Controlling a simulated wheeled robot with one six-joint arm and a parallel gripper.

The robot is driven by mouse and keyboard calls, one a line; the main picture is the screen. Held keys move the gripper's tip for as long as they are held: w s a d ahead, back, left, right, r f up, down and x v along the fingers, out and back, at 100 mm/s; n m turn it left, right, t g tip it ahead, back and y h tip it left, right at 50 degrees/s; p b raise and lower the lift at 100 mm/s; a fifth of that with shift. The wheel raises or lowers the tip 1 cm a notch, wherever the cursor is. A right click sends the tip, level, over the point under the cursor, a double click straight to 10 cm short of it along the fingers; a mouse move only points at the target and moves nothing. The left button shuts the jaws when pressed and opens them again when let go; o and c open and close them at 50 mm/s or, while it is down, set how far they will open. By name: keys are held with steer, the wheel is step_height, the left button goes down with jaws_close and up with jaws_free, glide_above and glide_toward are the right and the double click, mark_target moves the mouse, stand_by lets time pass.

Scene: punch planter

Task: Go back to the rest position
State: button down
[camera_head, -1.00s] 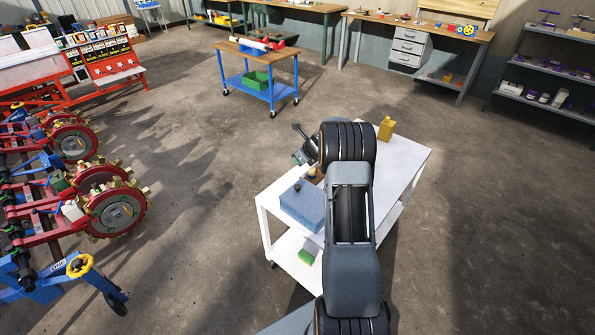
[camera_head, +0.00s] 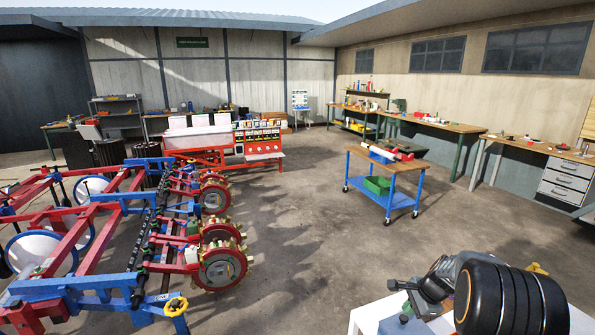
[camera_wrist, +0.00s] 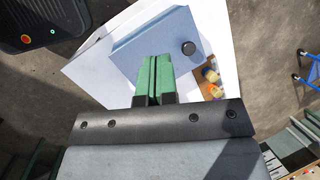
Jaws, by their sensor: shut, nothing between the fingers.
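My gripper (camera_wrist: 153,80) shows in the wrist view with its two green fingers together and nothing between them. It points at a blue box (camera_wrist: 135,48) with a round black knob, lying on a white table (camera_wrist: 88,62). I cannot tell how far the fingertips are above the box. In the head view my arm is at the bottom right, over the white table (camera_head: 362,318). The blue box (camera_head: 403,325) shows only in part at the bottom edge there. The fingertips are hidden in the head view.
A red and blue planter machine (camera_head: 110,230) with toothed wheels stands at the left. A blue cart (camera_head: 395,199) with a wooden top and green crate stands beyond the white table. Workbenches (camera_head: 445,138) line the right wall. Open concrete floor lies between.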

steer(key=s+a+r+n+h, duration=0.1)
steer(key=s+a+r+n, duration=0.6)
steer(key=s, duration=0.3)
steer(key=s+a+r+n+t+h, duration=0.1)
steer(key=s+a+r+n+h, duration=0.1)
steer(key=s+a+r+n, duration=0.6)
steer(key=s+a+n, duration=0.1)
steer(key=s+n, duration=0.1)
steer(key=s, duration=0.1)
steer(key=shift+s+t, duration=0.2)
steer(key=shift+t, duration=0.1)
steer(key=shift+d, duration=0.15)
